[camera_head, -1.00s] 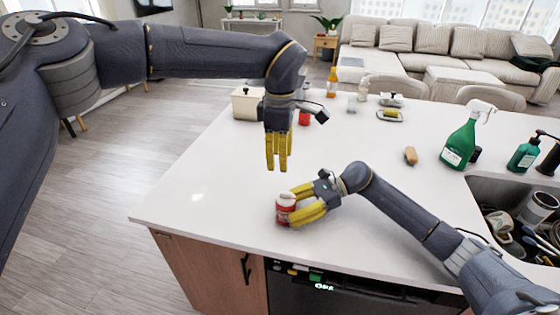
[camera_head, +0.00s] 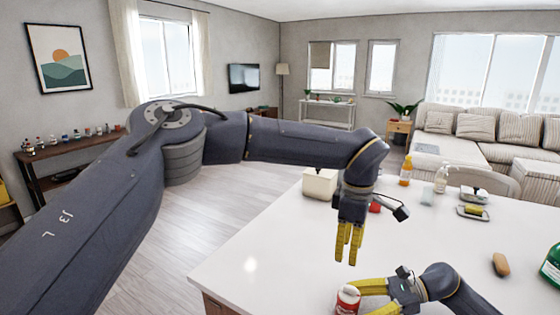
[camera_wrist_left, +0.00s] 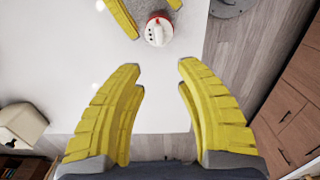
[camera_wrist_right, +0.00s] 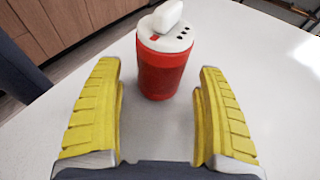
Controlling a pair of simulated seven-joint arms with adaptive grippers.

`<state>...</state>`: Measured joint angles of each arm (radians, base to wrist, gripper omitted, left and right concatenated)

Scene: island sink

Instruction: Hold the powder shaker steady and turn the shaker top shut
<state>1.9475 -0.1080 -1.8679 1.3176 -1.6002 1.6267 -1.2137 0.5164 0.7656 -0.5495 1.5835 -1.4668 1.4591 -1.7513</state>
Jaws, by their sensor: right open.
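The powder shaker (camera_wrist_right: 163,70) stands upright on the white counter, a red body with a white top that has dark holes and a raised white piece. It also shows near the bottom of the head view (camera_head: 347,299) and from above in the left wrist view (camera_wrist_left: 158,30). My right gripper (camera_wrist_right: 160,105) is open, with the shaker just ahead of its fingers and no finger visibly touching it. My left gripper (camera_head: 348,258) points down above the counter, apart from the shaker and empty. Its fingers are spread in the left wrist view (camera_wrist_left: 160,75).
A cream canister (camera_head: 320,184), an orange bottle (camera_head: 406,170) and a sponge on a dish (camera_head: 473,211) stand toward the back. A brown brush (camera_head: 501,264) and a green bottle (camera_head: 552,267) are to the right. The counter's left part is clear.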

